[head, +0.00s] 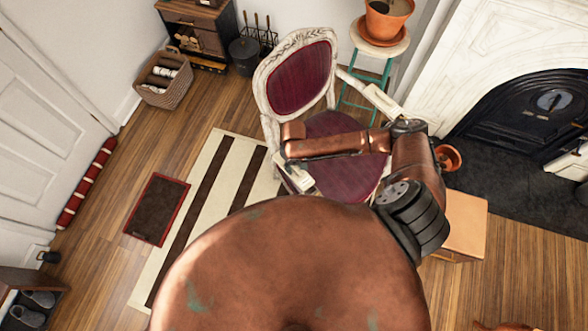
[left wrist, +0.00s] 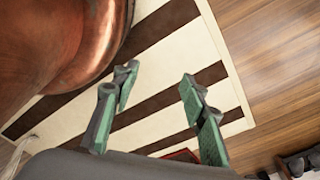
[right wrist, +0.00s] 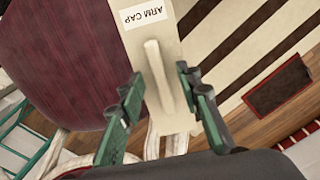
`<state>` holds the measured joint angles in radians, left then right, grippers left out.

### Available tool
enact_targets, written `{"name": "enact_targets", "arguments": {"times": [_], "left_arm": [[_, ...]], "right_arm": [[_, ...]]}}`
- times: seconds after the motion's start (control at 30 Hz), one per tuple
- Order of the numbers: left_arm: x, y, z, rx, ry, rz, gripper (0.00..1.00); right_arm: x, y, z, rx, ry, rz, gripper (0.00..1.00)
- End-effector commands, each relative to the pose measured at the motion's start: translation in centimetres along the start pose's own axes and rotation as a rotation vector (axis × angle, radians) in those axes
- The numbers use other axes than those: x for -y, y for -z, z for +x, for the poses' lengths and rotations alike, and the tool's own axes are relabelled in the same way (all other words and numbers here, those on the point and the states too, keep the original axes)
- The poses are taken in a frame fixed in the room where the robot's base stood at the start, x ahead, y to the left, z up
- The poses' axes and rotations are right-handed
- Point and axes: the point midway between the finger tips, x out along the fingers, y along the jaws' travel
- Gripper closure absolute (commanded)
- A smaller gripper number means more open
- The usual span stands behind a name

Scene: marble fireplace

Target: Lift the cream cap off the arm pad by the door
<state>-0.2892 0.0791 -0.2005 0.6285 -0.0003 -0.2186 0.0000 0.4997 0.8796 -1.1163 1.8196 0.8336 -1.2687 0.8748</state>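The cream cap (right wrist: 180,100) carries an upside-down "ARM CAP" label and a raised cream ridge, and lies along one chair arm. In the head view the cap (head: 300,173) shows small on the chair's door-side arm, partly covered by my right arm. The pad under it is hidden. My right gripper (right wrist: 159,76) is open, one finger on each side of the ridge with a gap visible; whether it touches the cap I cannot tell. My left gripper (left wrist: 157,83) is open and empty above the striped rug (left wrist: 150,80); it is hidden in the head view.
The white carved chair (head: 300,80) has maroon upholstery; a second cream piece (head: 383,102) lies on its other arm. A teal-legged stool (head: 380,45) with a terracotta pot (head: 388,15) stands behind. The door (head: 45,130), a dark mat (head: 157,208) and clear floor are at left.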

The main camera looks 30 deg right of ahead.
Motion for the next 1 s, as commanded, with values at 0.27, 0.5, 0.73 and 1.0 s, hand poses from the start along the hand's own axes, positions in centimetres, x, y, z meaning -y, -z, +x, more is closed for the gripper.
{"name": "enact_targets", "arguments": {"times": [0.27,0.5,0.73,1.0], "left_arm": [[-0.1,-1.9,-0.1,0.024,-0.001,-0.004,0.60],[-0.1,-2.1,-0.1,0.027,-0.001,-0.004,0.60],[-0.1,-1.7,-0.1,0.023,0.000,-0.003,0.60],[0.0,-1.4,-0.2,0.018,0.000,-0.003,0.60]], "right_arm": [[0.0,0.0,0.0,0.000,0.000,0.000,0.88],[0.0,0.0,0.0,0.000,0.000,0.000,1.00],[0.0,0.0,0.0,0.000,0.000,0.000,1.00],[0.0,0.1,-0.7,-0.002,0.001,0.001,1.00]]}}
